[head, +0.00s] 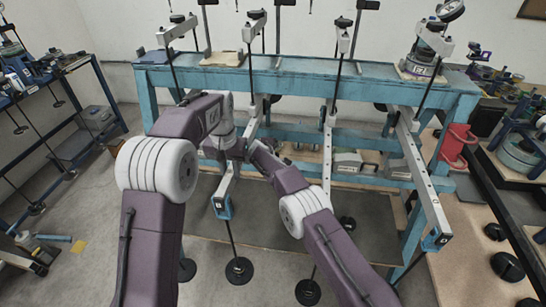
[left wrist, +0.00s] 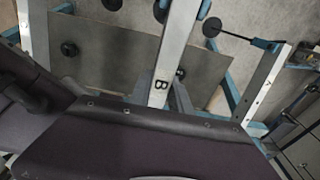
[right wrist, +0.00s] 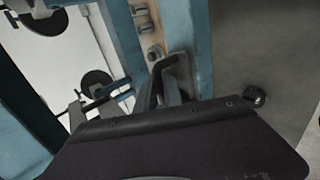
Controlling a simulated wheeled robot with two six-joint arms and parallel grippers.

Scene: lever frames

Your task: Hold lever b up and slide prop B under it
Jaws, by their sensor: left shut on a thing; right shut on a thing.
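Lever b (head: 229,182) is a silver bar with a blue end cap, sloping down toward me from the blue frame. My right arm crosses in from the lower right. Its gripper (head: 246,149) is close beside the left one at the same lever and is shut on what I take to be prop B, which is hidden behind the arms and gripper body. Whether the prop touches the lever cannot be told.
The blue frame (head: 290,80) stands across the middle, with other levers (head: 327,145) and (head: 415,165) to the right. Weights such as a black disc (head: 239,270) hang low. A workbench (head: 520,170) stands right.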

